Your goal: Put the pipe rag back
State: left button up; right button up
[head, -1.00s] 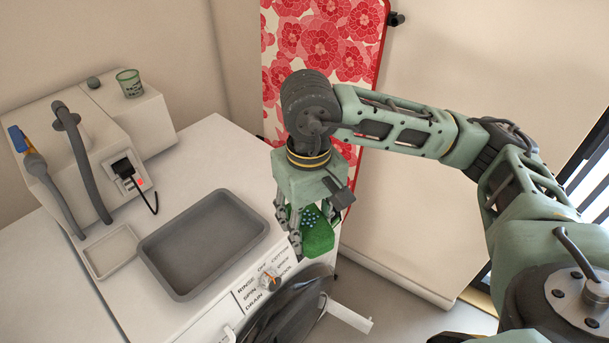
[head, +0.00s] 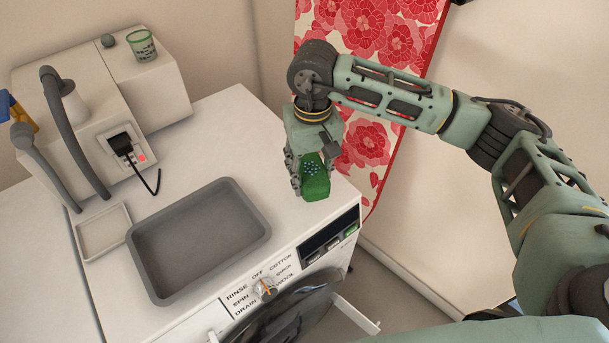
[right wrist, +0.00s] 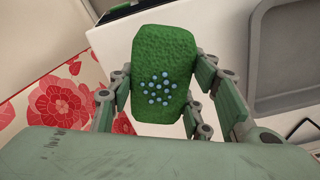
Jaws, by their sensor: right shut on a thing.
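A green, rough-textured pad (head: 316,184) with pale blue dots, which may be the pipe rag, is held in my right gripper (head: 312,178). The gripper points down over the right end of the white washing machine's top (head: 228,112). I cannot tell whether the pad touches the top. In the right wrist view the pad (right wrist: 160,65) sits between the fingers, its dotted face towards the camera. My left gripper is not in view.
A grey tray (head: 165,285) lies on the top, left of my gripper. A floral board (head: 370,150) stands behind. The machine's dark door (head: 290,312) hangs open below.

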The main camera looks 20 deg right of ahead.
aim_at(305, 180)
jog(key=shift+w+a+f, duration=0.3)
jog(key=shift+w+f, duration=0.05)
jog(key=shift+w, duration=0.25)
jog(key=shift+w+a+f, duration=0.2)
jog(key=shift+w+f, duration=0.1)
jog(key=shift+f, duration=0.05)
notch_tip(305, 180, down, 3)
jog(key=shift+s+f+p, duration=0.1)
jog(key=shift+p, duration=0.7)
jog(key=shift+f, duration=0.25)
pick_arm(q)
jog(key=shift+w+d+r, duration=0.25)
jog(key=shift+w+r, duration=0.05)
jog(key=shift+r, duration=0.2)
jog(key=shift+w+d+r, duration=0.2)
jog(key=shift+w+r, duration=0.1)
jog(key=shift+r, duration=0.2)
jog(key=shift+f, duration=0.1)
pick_arm(e)
jog(key=shift+f, duration=0.1)
jog(key=shift+f+b, duration=0.15)
jog(key=shift+b, duration=0.15)
jog(key=o, duration=1)
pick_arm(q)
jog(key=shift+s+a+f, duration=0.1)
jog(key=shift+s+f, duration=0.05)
